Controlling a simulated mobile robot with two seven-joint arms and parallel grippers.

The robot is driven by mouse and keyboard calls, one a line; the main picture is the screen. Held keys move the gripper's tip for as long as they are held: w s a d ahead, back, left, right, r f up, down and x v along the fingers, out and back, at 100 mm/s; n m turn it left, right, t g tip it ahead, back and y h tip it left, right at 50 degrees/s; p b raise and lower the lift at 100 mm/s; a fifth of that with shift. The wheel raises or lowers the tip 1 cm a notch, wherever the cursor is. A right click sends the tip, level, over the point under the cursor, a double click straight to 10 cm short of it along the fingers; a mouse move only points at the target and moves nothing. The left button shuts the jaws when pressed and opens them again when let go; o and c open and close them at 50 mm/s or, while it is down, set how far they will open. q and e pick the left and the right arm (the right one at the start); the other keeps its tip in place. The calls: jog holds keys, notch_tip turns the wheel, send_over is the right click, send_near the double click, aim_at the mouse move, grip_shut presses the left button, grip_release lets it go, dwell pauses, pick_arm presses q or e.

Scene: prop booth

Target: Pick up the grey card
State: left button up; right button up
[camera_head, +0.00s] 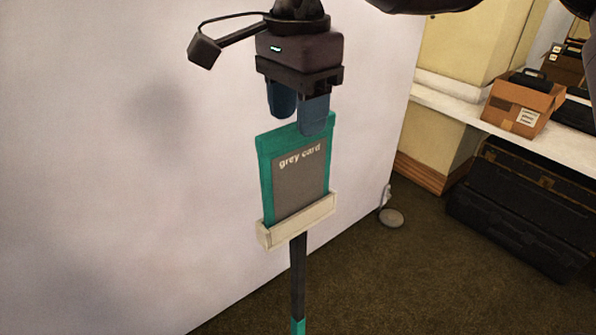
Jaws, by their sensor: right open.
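The grey card (300,186) has a green border and the printed words "grey card". It stands upright in a cream holder (297,221) on top of a dark stand pole (298,275). My right gripper (299,117) points down just above the card, its blue fingers open. One finger overlaps the card's top right edge in the picture. I cannot tell whether it touches the card or whether the fingers straddle it. My left gripper is not in view.
A large pale panel (120,170) stands behind the card on the left. At right, a white shelf (440,104) bears an open cardboard box (515,105), with black cases (515,205) below. A small round object (391,217) lies on the dark carpet, which is otherwise clear in front.

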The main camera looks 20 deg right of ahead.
aim_at(299, 146)
notch_tip(299, 146, down, 5)
jog(key=shift+d+r+p, duration=0.1)
jog(key=shift+p, duration=0.3)
jog(key=shift+f+b, duration=0.3)
jog(key=shift+b, duration=0.15)
dwell(0.5)
grip_shut()
dwell(0.3)
